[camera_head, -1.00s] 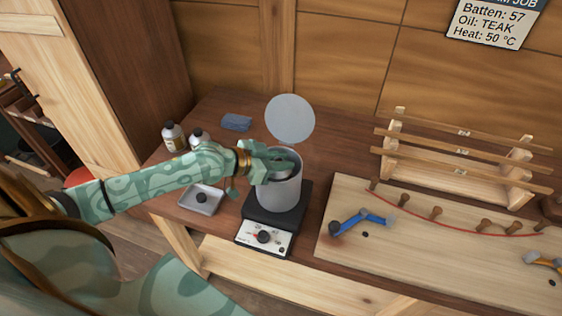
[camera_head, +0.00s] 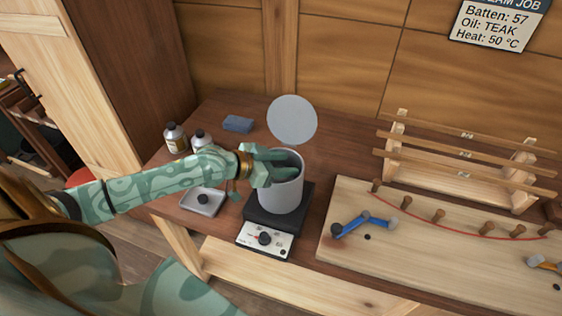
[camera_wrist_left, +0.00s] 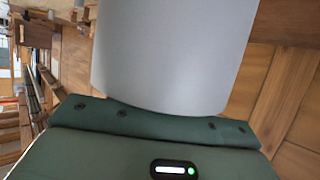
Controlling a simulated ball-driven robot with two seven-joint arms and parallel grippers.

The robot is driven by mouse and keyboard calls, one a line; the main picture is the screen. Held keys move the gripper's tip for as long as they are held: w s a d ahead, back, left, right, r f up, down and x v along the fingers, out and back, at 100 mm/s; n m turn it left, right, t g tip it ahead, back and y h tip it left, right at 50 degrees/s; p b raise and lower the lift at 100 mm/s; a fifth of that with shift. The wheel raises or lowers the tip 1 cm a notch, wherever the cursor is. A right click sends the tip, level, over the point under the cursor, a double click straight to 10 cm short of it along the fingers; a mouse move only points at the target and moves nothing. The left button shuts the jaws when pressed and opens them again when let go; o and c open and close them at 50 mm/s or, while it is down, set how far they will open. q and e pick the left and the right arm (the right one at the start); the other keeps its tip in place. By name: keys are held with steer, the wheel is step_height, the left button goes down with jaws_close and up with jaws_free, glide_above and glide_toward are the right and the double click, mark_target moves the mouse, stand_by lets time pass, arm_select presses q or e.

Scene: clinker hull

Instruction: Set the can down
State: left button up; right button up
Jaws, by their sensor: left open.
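The can (camera_head: 285,195) is a tall grey cylinder, standing upright on a black hot plate (camera_head: 254,219) with a white dial panel. Its round grey lid (camera_head: 292,120) stands raised behind the open top. My left gripper (camera_head: 287,163) is open at the can's upper left, with its green fingers at the rim. I cannot tell whether they touch the can. In the left wrist view the can's grey wall (camera_wrist_left: 170,55) fills the upper middle, close to my green palm. The inside of the can is mostly hidden. My right gripper is out of view.
A grey tray (camera_head: 202,202) with a dark knob lies left of the hot plate. Two small bottles (camera_head: 176,138) and a blue block (camera_head: 238,123) are behind my arm. At right are a pale board (camera_head: 350,255) with pegs and a blue clamp, and a wooden rack (camera_head: 460,180).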

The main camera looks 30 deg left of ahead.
arm_select(q)
steer(key=shift+s+d+f, duration=0.1)
steer(key=shift+s+f, duration=0.1)
steer(key=shift+f, duration=0.05)
steer(key=shift+r+p, duration=0.6)
steer(key=p+v, duration=0.2)
steer(key=v, duration=1)
steer(key=shift+p, duration=0.3)
steer(key=shift+w, duration=0.2)
